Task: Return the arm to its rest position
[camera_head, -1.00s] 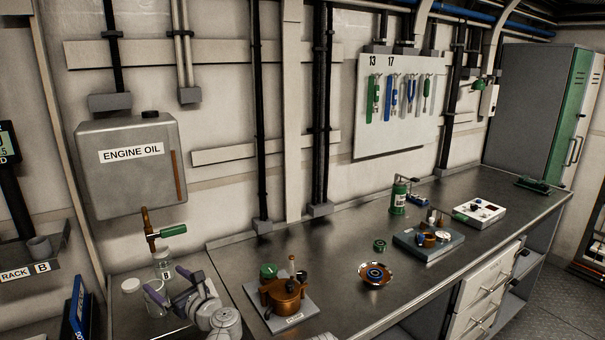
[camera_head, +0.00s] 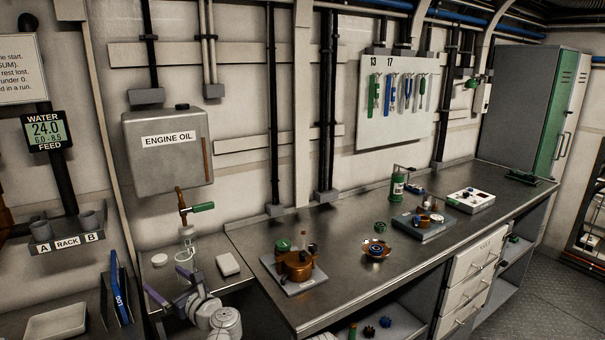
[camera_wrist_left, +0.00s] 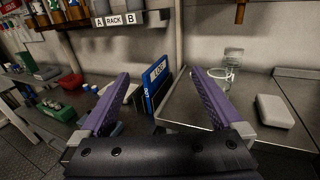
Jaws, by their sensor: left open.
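My left gripper (camera_head: 163,279) is open and empty above the low bench at the lower left of the head view. Its two purple fingers are spread apart in the left wrist view (camera_wrist_left: 159,74), with nothing between them. A clear glass jar (camera_head: 187,238) stands under the engine oil tap, apart from the gripper. It also shows right of the fingers in the left wrist view (camera_wrist_left: 234,58). My right gripper is not in view.
The engine oil tank (camera_head: 167,155) hangs on the wall above the tap (camera_head: 196,208). The long bench (camera_head: 345,262) holds a copper pot (camera_head: 296,266) and other parts.

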